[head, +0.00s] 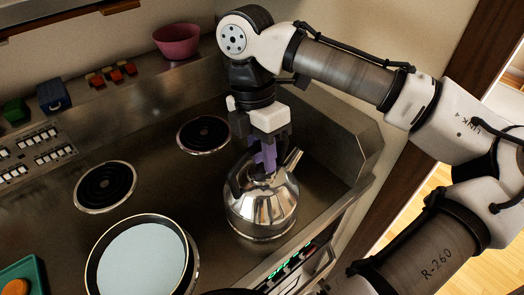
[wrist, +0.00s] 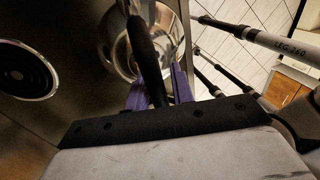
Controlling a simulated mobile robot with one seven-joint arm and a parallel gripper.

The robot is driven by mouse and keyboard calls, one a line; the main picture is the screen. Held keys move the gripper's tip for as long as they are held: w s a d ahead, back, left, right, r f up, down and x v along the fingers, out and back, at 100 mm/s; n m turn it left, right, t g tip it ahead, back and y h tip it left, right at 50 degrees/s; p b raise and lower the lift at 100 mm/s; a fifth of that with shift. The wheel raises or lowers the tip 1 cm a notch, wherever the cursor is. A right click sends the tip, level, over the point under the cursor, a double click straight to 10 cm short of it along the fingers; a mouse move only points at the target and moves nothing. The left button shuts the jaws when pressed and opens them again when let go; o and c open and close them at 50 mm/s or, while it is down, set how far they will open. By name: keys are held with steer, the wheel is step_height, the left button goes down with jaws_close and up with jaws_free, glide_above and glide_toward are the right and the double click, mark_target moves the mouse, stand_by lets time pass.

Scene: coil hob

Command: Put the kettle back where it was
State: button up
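A shiny steel kettle (head: 262,212) with a black handle stands upright at the front right of the hob. Its spout points up and to the right. What lies directly under it is hidden. My gripper (head: 264,160) points down over the kettle with its purple fingers at the handle. In the wrist view, the black handle (wrist: 146,50) runs between the two fingers (wrist: 160,90). A gap shows between the handle and the right finger, so the gripper looks open around it. The kettle body (wrist: 122,45) shows behind the handle.
Bare coil burners lie at the back right (head: 203,134) and back left (head: 105,187). A round pan (head: 187,270) with a pale blue inside stands at the front left. A pink bowl (head: 177,41) and small blocks (head: 112,75) sit on the back ledge. A raised metal wall (head: 345,150) bounds the right.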

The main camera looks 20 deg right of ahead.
steer(key=shift+o, duration=1.1)
steer(key=shift+r, duration=0.15)
steer(key=p+v, duration=0.4)
steer(key=v, duration=0.7)
steer(key=shift+r, duration=0.45)
steer(key=shift+f, duration=0.1)
